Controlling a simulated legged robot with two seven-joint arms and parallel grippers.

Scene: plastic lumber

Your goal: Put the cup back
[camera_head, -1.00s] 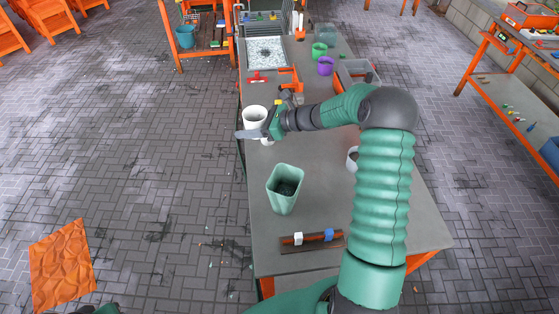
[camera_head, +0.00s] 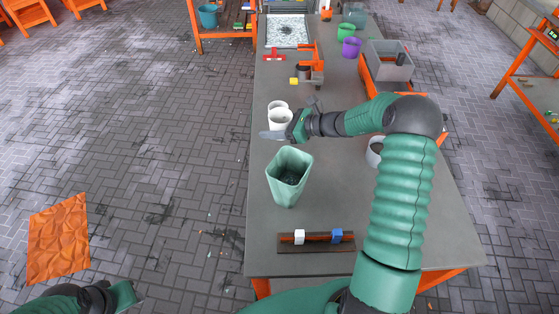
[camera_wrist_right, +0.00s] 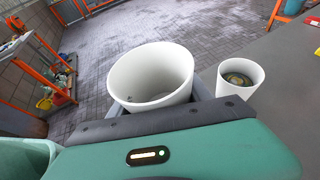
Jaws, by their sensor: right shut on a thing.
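My right gripper (camera_head: 276,131) is shut on a white cup (camera_head: 280,118) near the table's left edge. In the right wrist view this cup (camera_wrist_right: 150,80) stands mouth-up at the fingers and looks empty. Whether its base touches the table is hidden. A second white cup (camera_head: 278,105) stands just beyond it; in the right wrist view it (camera_wrist_right: 240,80) holds something dark and is apart from the held cup. A white mug (camera_head: 375,151) is partly hidden behind my right arm. My left gripper (camera_head: 124,296) is at the lower left, away from the table; its fingers are unclear.
A green bin (camera_head: 288,178) stands just nearer than the held cup. A dark board with white and blue blocks (camera_head: 315,242) lies at the near edge. Orange clamp (camera_head: 312,65), green and purple cups (camera_head: 351,47) and a grey box (camera_head: 388,62) are farther along the table (camera_head: 330,190).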

